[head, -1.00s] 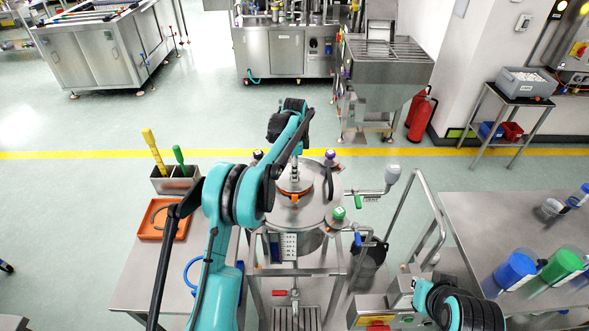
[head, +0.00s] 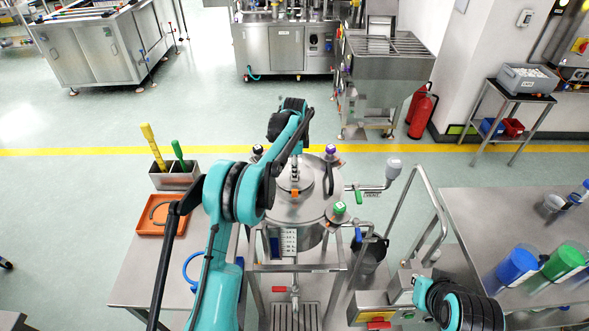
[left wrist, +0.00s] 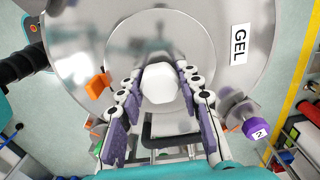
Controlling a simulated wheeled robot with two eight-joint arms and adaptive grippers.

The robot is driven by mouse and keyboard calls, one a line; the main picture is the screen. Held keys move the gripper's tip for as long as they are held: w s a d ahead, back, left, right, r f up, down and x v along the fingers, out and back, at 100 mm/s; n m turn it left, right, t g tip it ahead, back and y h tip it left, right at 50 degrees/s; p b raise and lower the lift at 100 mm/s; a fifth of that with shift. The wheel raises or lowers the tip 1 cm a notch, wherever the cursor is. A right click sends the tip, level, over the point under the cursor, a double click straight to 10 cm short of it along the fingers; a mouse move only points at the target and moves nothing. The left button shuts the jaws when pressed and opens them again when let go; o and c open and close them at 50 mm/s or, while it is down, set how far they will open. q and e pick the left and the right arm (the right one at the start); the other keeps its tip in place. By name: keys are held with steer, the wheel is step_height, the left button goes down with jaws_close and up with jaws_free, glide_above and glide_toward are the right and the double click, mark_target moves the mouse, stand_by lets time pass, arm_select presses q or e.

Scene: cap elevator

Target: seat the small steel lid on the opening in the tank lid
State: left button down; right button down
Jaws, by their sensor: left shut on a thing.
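The small steel lid (head: 291,186) lies over the opening in the tank lid (head: 315,208), which it hides. In the left wrist view the small lid (left wrist: 82,45) appears as a shiny disc with a pale many-sided knob (left wrist: 167,84). My left gripper (head: 295,170) is above it, its purple-padded fingers (left wrist: 166,95) shut around the knob. My right gripper is out of view.
Green-topped (head: 340,208) and purple-topped (head: 331,149) fittings and a black handle (head: 328,179) stand on the tank lid. An orange tray (head: 162,215) and a tool bin (head: 174,178) are on the left table. Bottles (head: 517,267) stand on the right table.

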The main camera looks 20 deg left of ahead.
arm_select(q)
steer(key=shift+f, duration=0.1)
steer(key=c, duration=1)
jaws_free()
steer(key=shift+o, duration=0.2)
steer(key=shift+r+p, duration=2)
steer(key=shift+r, duration=1.55)
